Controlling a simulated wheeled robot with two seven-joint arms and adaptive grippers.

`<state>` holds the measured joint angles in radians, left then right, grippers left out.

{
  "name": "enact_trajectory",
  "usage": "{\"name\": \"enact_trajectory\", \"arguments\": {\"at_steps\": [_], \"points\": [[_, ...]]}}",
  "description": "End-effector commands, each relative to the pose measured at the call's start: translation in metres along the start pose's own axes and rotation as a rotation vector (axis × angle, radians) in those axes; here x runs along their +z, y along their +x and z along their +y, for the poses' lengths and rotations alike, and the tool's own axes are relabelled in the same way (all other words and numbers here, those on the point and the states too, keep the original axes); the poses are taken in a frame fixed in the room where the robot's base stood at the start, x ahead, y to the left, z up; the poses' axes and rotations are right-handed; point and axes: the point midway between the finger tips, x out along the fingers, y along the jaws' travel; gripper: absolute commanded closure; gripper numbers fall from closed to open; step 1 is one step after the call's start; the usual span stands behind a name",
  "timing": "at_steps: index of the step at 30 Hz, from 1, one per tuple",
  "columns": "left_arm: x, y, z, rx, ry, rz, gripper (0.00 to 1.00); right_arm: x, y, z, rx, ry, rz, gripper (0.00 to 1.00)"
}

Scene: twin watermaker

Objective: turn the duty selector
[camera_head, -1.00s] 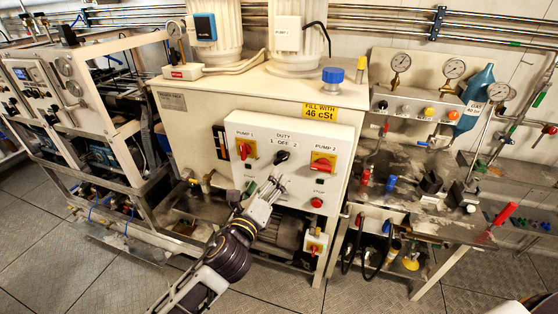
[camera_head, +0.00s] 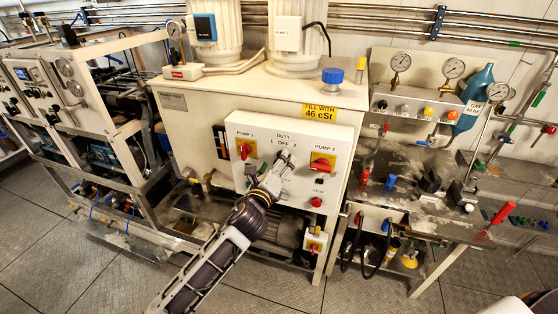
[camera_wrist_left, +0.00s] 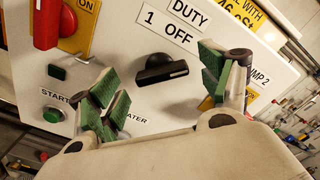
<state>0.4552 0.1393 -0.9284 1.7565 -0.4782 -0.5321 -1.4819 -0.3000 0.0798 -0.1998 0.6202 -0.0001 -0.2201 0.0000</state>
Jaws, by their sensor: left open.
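The duty selector (camera_wrist_left: 160,70) is a black knob with a white line on its grip, below the "DUTY" and "1 OFF" labels in the left wrist view. I cannot tell which mark it points to. My left gripper (camera_wrist_left: 165,84) is open, with its green-padded fingers apart to either side of the knob and no clear contact. In the head view, my left gripper (camera_head: 281,166) is at the white control panel (camera_head: 336,140) and largely covers the knob. My right gripper is not in view.
Red-on-yellow switches for pump 1 (camera_head: 244,149) and pump 2 (camera_head: 323,163) flank the selector. A green start button (camera_wrist_left: 53,115) and a red button (camera_head: 316,202) sit lower. A cluttered bench (camera_head: 410,215) stands to the right.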

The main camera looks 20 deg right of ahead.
Motion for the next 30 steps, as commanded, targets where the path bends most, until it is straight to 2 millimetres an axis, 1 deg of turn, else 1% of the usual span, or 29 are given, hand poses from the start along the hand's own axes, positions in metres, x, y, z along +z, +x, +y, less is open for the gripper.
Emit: {"name": "enact_trajectory", "arguments": {"at_steps": [3,8,20,30], "points": [[0.0,0.009,0.0,0.0,0.0,0.0,0.21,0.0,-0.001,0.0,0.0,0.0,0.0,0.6],[0.0,0.016,0.0,0.0,0.0,0.0,0.21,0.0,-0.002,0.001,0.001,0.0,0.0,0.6],[0.0,0.018,0.0,0.0,0.0,0.0,0.21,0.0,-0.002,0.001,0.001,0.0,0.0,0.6],[0.0,0.018,0.0,0.0,0.0,0.0,0.65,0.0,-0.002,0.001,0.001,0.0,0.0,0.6]]}}
